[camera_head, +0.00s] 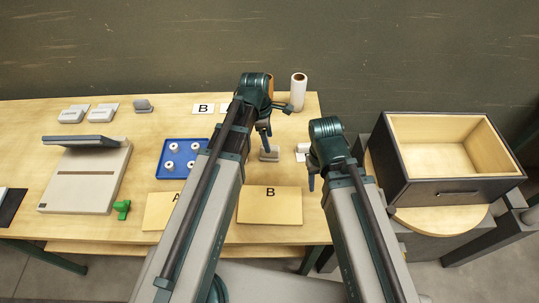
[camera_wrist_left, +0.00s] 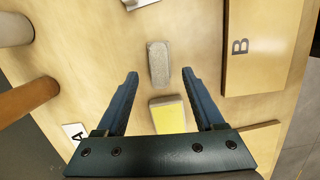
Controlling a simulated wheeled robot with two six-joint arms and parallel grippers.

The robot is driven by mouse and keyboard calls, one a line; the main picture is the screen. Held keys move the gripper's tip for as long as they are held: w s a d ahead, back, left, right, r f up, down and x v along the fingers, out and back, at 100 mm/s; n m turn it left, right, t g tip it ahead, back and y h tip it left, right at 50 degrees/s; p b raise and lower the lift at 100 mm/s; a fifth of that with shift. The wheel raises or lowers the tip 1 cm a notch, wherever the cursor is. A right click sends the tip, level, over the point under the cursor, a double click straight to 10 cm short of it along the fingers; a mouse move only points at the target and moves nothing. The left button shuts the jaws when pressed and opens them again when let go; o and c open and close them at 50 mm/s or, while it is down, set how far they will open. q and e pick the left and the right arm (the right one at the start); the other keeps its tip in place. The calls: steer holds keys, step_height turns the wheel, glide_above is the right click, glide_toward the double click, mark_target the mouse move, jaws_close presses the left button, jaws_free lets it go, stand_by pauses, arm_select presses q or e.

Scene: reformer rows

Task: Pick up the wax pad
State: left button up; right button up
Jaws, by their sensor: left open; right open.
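A small block with a yellow top and grey sides (camera_wrist_left: 168,115), which looks like the wax pad, lies on the table in the left wrist view. It sits between the bases of my left gripper's (camera_wrist_left: 159,74) open fingers, with nothing held. A plain grey block (camera_wrist_left: 158,63) lies just beyond it, near the fingertips; it also shows in the head view (camera_head: 269,154). In the head view the yellow pad is hidden by my left arm. My left gripper (camera_head: 265,143) points down there over the table. My right gripper (camera_head: 312,182) is open near the table's right edge.
A board marked B (camera_head: 269,205) lies in front, partly beside a board marked A (camera_head: 160,210). A white roll (camera_head: 298,92) and an orange-brown roll (camera_wrist_left: 28,98) stand behind. A blue tray (camera_head: 166,172) is left, an open wooden drawer box (camera_head: 445,188) right.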

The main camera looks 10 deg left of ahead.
arm_select(q)
steer(key=shift+w+d+f+b, duration=0.1)
steer(key=shift+d+f+b, duration=0.05)
steer(key=shift+f+b, duration=1.2)
steer(key=shift+w+d+f+b, duration=0.1)
steer(key=shift+f+b, duration=1.15)
steer(key=shift+f, duration=0.05)
arm_select(e)
steer(key=shift+f, duration=2.65)
arm_select(q)
steer(key=shift+s+r, duration=0.1)
steer(key=shift+c, duration=0.3)
arm_select(e)
steer(key=shift+r, duration=0.1)
arm_select(q)
jaws_close()
